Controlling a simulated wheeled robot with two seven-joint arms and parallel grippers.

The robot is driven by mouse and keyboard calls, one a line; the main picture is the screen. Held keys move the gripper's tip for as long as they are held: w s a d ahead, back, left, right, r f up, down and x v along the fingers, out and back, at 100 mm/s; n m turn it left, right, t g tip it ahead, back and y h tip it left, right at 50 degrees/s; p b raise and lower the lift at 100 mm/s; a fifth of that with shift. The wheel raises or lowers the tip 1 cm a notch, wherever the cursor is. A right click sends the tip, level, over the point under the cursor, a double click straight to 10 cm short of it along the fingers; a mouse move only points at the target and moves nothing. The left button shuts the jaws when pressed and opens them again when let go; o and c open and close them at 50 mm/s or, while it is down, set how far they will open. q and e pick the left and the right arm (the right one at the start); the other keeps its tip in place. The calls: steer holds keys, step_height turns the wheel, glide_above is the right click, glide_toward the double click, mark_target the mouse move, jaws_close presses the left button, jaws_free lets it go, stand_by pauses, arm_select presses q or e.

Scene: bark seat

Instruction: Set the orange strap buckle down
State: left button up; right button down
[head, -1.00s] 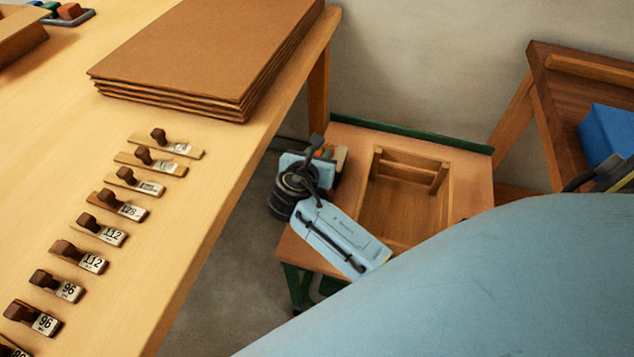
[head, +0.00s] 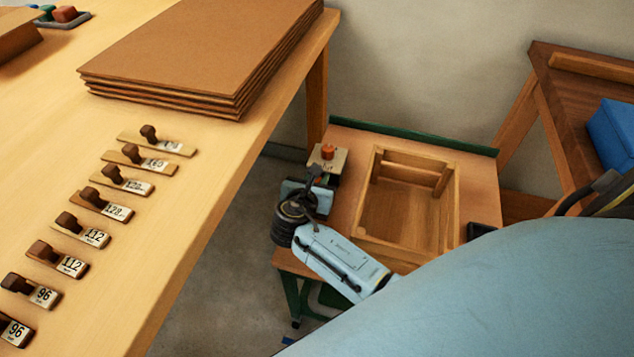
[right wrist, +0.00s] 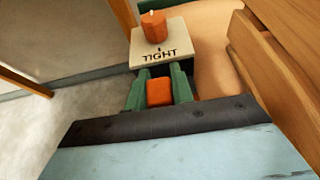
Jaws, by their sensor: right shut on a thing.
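My right gripper (right wrist: 160,88) shows in the right wrist view with its green fingers shut on an orange block, the orange strap buckle (right wrist: 159,92). Just beyond the fingertips is a cream plate marked TIGHT (right wrist: 163,50) with an orange knob (right wrist: 154,25) on it. I cannot tell whether the buckle touches this plate. In the head view the right gripper (head: 312,184) is over the left side of the low bench, and the buckle is hidden there. The plate (head: 335,165) and its orange knob (head: 328,151) show just behind the gripper. My left gripper is not in view.
An open wooden box (head: 398,247) stands on the low bench (head: 345,140), right of the gripper. A dark object (head: 483,231) lies right of the box. The large table (head: 190,215) at left carries brown sheets (head: 200,50) and several knobbed number plates. A blue box (head: 612,135) is at right.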

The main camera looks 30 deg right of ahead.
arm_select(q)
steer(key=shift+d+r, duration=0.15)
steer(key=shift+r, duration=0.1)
arm_select(e)
steer(key=shift+f, duration=0.15)
steer(key=shift+f, duration=0.1)
steer(key=c, duration=1.2)
jaws_free()
steer(key=shift+f, duration=0.1)
steer(key=shift+r, duration=0.2)
steer(key=shift+s+a+r, duration=0.1)
steer(key=shift+s+a, duration=0.1)
steer(key=shift+a, duration=0.05)
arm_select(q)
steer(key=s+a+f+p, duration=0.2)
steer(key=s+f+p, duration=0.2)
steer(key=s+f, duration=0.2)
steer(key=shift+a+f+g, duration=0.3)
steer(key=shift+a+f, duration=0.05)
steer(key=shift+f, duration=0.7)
arm_select(e)
steer(key=v, duration=1.1)
